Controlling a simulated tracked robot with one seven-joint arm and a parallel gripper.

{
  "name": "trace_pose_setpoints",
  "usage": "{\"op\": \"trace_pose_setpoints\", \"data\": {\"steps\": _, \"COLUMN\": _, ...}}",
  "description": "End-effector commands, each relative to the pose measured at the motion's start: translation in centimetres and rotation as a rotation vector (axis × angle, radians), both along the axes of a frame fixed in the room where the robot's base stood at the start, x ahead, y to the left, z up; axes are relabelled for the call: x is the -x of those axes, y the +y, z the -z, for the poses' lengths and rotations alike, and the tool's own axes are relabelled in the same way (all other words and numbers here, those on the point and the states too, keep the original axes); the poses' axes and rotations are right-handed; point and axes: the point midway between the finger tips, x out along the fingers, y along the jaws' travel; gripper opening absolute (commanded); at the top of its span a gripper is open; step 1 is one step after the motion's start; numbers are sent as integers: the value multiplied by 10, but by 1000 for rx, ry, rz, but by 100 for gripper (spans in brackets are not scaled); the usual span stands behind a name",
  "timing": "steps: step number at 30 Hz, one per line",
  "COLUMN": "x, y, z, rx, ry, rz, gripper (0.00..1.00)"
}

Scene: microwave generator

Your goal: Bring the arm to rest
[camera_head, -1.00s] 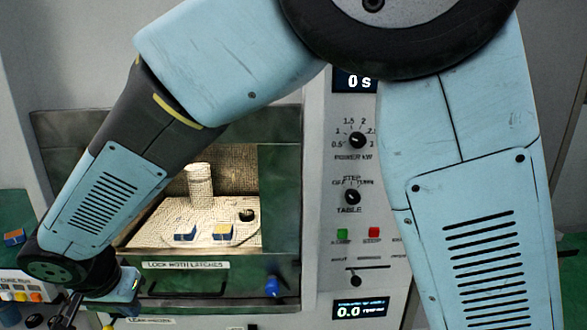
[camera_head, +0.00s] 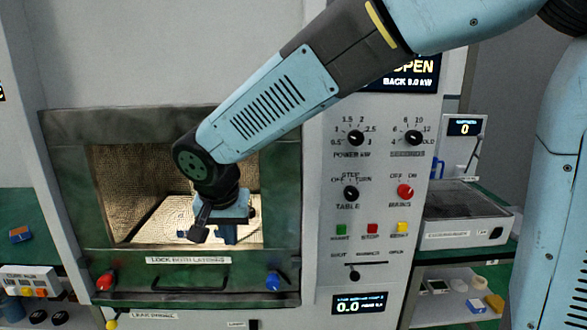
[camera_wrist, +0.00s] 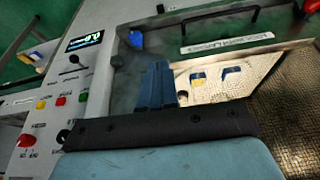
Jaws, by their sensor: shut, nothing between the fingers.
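My gripper (camera_head: 229,240) hangs in front of the open microwave chamber (camera_head: 120,200) in the head view. Its fingers are together and hold nothing. They also show as blue fingers in the wrist view (camera_wrist: 160,72), in front of the chamber's frame. My arm reaches down to it from the upper right, crossing the control panel's top. In the head view my gripper and wrist hide most of the chamber's middle.
A red latch (camera_head: 105,280) and a blue latch (camera_head: 273,281) flank the lower frame. The control panel (camera_head: 375,225) with knobs and buttons stands to the right. Beyond it are a grey-white box (camera_head: 462,228) and a shelf with small items. A blue-and-orange block (camera_head: 20,234) lies far left.

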Motion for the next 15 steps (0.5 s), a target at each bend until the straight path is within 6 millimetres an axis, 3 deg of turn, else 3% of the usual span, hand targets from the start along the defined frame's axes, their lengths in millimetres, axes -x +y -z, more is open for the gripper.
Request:
{"op": "trace_pose_setpoints", "data": {"steps": 1, "x": -8, "y": -23, "z": -10, "rx": -7, "ry": -2, "rz": 13, "gripper": 0}}
{"op": "trace_pose_setpoints", "data": {"steps": 7, "x": -20, "y": -103, "z": -35, "rx": -14, "ry": -3, "rz": 22, "gripper": 0}}
{"op": "trace_pose_setpoints", "data": {"steps": 15, "x": -10, "y": -201, "z": -59, "rx": -23, "ry": -20, "rz": 27, "gripper": 0}}
